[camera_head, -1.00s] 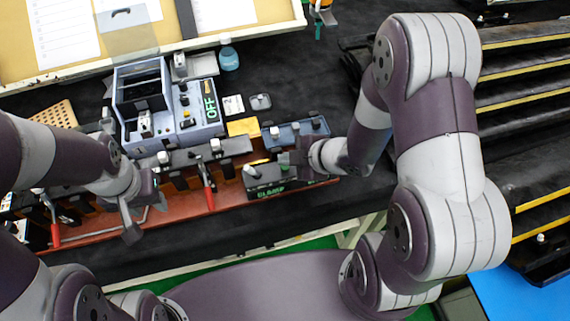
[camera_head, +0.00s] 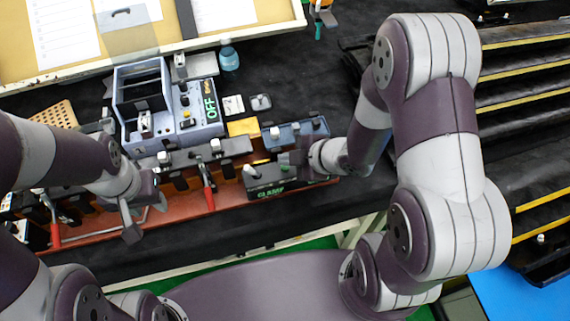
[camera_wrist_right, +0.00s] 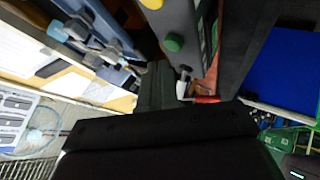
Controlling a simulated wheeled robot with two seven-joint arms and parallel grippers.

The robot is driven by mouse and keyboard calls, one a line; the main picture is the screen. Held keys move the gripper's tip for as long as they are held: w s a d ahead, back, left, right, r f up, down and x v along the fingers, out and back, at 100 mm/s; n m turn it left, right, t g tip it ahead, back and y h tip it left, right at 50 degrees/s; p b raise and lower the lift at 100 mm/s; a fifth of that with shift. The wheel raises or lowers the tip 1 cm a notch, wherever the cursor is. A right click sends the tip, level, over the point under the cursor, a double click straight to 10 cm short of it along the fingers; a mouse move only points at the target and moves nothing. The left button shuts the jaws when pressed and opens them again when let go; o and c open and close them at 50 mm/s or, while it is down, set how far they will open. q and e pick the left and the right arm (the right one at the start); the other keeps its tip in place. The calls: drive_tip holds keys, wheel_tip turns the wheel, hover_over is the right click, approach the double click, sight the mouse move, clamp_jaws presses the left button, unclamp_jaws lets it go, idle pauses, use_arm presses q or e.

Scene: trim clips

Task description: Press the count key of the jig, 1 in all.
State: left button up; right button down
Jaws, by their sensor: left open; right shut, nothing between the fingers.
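The jig is a long red-brown base (camera_head: 180,204) with grey blocks and red-handled clamps along it. A dark box (camera_head: 264,187) with green lettering that looks like "CLAMP" stands at its right end. My right gripper (camera_head: 292,163) is shut and empty, over or beside that box; contact cannot be told. In the right wrist view, my dark fingers (camera_wrist_right: 157,86) are close to a grey panel carrying a round green button (camera_wrist_right: 173,43). I cannot tell which key is the count key. My left gripper (camera_head: 133,219) is open and empty at the jig's front left.
A blue-grey machine (camera_head: 199,128) marked "OFF" stands behind the jig. A teal jar (camera_head: 229,58) is behind it. A framed board with papers (camera_head: 65,35) lies at the back left. Dark racks with yellow edges (camera_head: 525,70) fill the right. Black table is bare in front of the jig.

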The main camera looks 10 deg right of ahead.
sight(288, 169)
idle(0.3)
drive_tip(key=shift+f+b, duration=0.35)
drive_tip(key=shift+f, duration=0.05)
drive_tip(key=shift+f+b, duration=0.45)
drive_tip(key=shift+f, duration=0.05)
idle(0.5)
drive_tip(key=shift+r, duration=0.15)
drive_tip(key=shift+r+p, duration=0.8)
drive_tip(key=shift+p, duration=0.1)
wheel_tip(288, 169, up, 5)
drive_tip(key=p, duration=0.5)
